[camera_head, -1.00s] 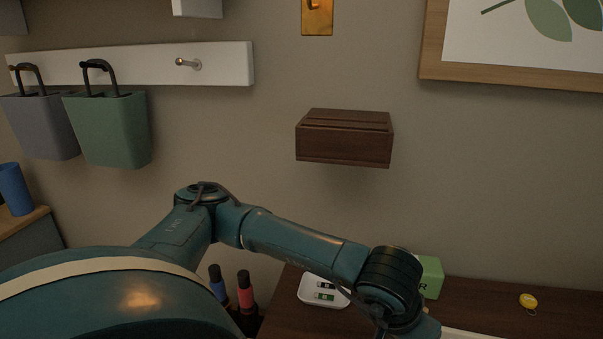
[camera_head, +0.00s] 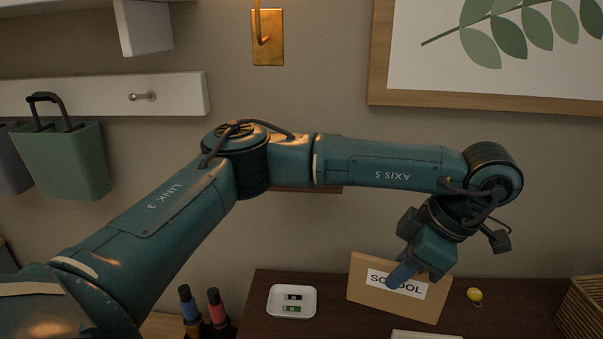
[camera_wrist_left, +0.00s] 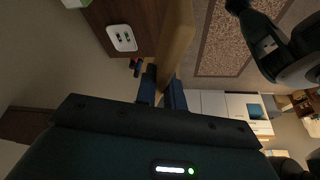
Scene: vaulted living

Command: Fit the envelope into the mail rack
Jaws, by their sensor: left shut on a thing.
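My left gripper (camera_head: 405,275) is shut on a tan envelope (camera_head: 357,291) with a white label reading SCHOOL. The envelope is tilted, above or in front of the dark tabletop; whether it touches the table I cannot tell. In the left wrist view the envelope (camera_wrist_left: 177,35) shows nearly edge-on between the fingers (camera_wrist_left: 161,92). The dark wooden mail rack is on the wall, mostly hidden behind my left arm in the head view. Only a strip of its lower edge (camera_head: 305,189) shows. A dark brown block at the left of the wrist view (camera_wrist_left: 22,124) looks like the rack.
On the dark table (camera_head: 500,325) are a white tray (camera_head: 292,312) with small items, a yellow keyring (camera_head: 475,295) and a woven basket (camera_head: 582,310). A brass hook (camera_head: 268,45), a framed leaf print (camera_head: 490,50) and a green hanging bin (camera_head: 65,165) are on the wall.

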